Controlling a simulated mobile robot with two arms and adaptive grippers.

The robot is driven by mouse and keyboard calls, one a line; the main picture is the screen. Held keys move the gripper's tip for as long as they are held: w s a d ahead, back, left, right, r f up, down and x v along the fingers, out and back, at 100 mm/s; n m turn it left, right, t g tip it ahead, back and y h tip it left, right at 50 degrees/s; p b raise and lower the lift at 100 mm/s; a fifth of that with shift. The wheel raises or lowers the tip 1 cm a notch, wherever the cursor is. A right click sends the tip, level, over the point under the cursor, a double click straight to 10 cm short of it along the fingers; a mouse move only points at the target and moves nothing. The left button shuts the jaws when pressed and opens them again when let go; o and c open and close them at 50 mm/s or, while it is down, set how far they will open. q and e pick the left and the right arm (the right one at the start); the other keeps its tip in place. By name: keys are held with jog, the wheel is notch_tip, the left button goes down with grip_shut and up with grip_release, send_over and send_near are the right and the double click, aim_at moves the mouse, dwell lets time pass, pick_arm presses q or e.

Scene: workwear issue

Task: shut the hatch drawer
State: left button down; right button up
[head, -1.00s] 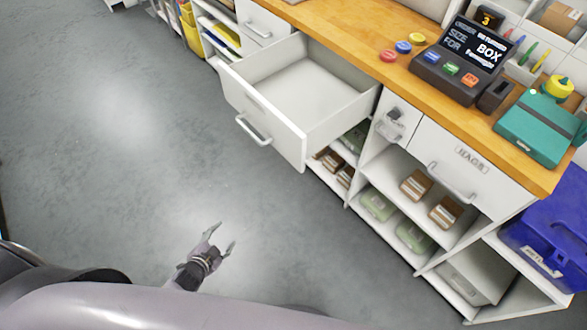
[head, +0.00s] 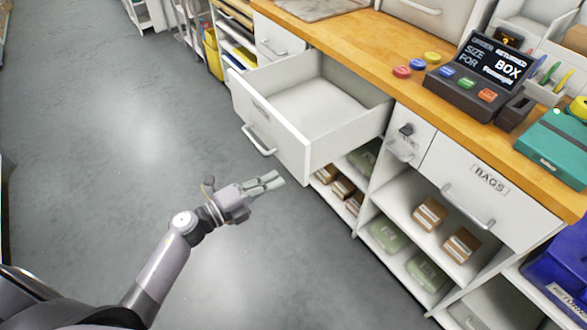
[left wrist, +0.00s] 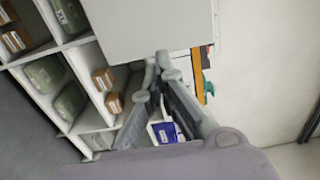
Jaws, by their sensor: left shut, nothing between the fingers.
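An open white drawer (head: 275,128) sticks far out from the counter in the head view. It is empty and has a bar handle (head: 258,141) on its front. I cannot read a label on it. My left gripper (head: 277,182) is shut and empty, in front of and below the drawer front, apart from it in the head view. In the left wrist view the shut fingers (left wrist: 158,62) point toward a large pale panel (left wrist: 155,25), which looks like part of the drawer. My right gripper is not in view.
The wooden counter (head: 395,52) carries an order terminal (head: 478,78) and coloured buttons (head: 417,63). A shut drawer marked BAGS (head: 485,185) is at right. Shelves below hold brown boxes (head: 430,213) and green packs (head: 388,232). A blue crate (head: 560,262) stands lower right. The grey floor at left is clear.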

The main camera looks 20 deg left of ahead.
aim_at(302, 166)
pick_arm(q)
jog(key=x, duration=0.6)
jog(key=shift+w+d+p, duration=0.15)
jog(key=shift+w+p, duration=0.1)
jog(key=shift+p, duration=0.05)
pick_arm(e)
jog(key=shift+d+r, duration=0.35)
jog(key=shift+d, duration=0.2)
